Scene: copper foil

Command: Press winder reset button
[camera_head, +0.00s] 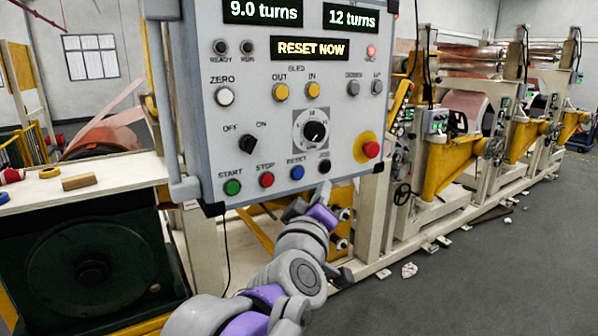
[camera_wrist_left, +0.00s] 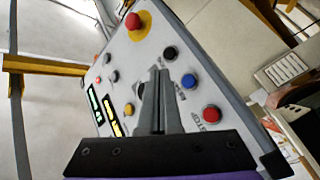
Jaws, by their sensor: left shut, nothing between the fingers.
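The winder control panel (camera_head: 350,105) is a grey box with two "turns" displays reading 9.0 and 12, and a yellow "RESET NOW" sign (camera_head: 310,49). Its blue RESET button (camera_head: 297,172) is in the bottom row, between the red STOP button (camera_head: 266,179) and a black button (camera_head: 324,166). My left gripper (camera_head: 325,190) is shut and empty near the panel's lower edge, just below the black button in the head view. In the left wrist view the shut fingers (camera_wrist_left: 161,76) point at the panel, with the blue button (camera_wrist_left: 189,81) just right of their tips. Contact cannot be judged. My right gripper is not in view.
A red emergency knob (camera_head: 371,149) on a yellow base sits at the panel's lower right. A white bench (camera_head: 110,172) with a tape roll and a wooden block stands left. Yellow-framed machines (camera_head: 450,165) line the right; grey floor is open in front.

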